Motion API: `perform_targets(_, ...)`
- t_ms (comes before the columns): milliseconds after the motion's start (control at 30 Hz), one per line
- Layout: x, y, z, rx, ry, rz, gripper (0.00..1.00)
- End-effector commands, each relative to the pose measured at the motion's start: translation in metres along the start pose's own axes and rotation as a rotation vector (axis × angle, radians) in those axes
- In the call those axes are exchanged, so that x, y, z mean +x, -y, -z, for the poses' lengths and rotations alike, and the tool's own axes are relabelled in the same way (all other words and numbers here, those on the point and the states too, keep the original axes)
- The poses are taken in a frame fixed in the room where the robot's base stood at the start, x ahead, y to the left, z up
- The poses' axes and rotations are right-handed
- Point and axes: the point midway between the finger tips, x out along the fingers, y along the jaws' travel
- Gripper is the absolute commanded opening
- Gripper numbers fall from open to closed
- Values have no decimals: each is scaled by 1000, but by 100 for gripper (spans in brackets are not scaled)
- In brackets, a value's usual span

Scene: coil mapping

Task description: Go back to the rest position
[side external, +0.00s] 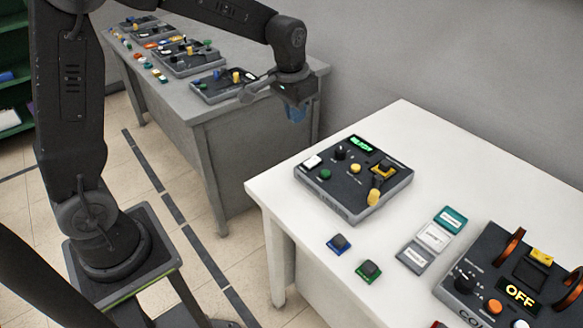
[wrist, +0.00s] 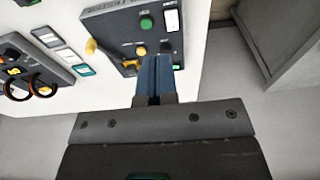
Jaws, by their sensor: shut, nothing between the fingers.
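My gripper (side external: 297,112) hangs from the end of my arm, in the air beyond the back left of the white table (side external: 270,188). Its blue fingers (wrist: 155,78) are together and hold nothing in the wrist view. A dark control box (side external: 345,180) with a green lit display, several knobs and a yellow lever stands on the white table. In the wrist view this box (wrist: 120,28) lies past the fingertips, which overlap its near edge in the picture. I see no contact between gripper and box.
A second box (side external: 480,285) with an "OFF" display and copper-coloured coils stands at the front right. Three labelled blocks (side external: 433,237), a blue button block (side external: 339,243) and a green one (side external: 368,270) lie between. A grey table (side external: 230,122) with more boxes stands behind; a wall is close.

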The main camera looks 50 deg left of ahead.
Motion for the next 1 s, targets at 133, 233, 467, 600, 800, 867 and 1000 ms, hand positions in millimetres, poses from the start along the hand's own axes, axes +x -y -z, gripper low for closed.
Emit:
perform_targets(133, -50, -10, -43, 2, -83, 2, 0)
perform_targets(233, -73, -16, -75, 1, -136, 3, 0)
perform_targets(467, -103, -26, -150, 0, -253, -2, 0)
perform_targets(600, -106, -29, -186, -1, -309, -6, 0)
perform_targets(800, -103, -31, -211, -2, -349, -10, 0)
perform_targets(867, -103, -31, -214, -2, -352, -10, 0)
perform_targets(1000, -102, -31, -214, -2, -352, -10, 0)
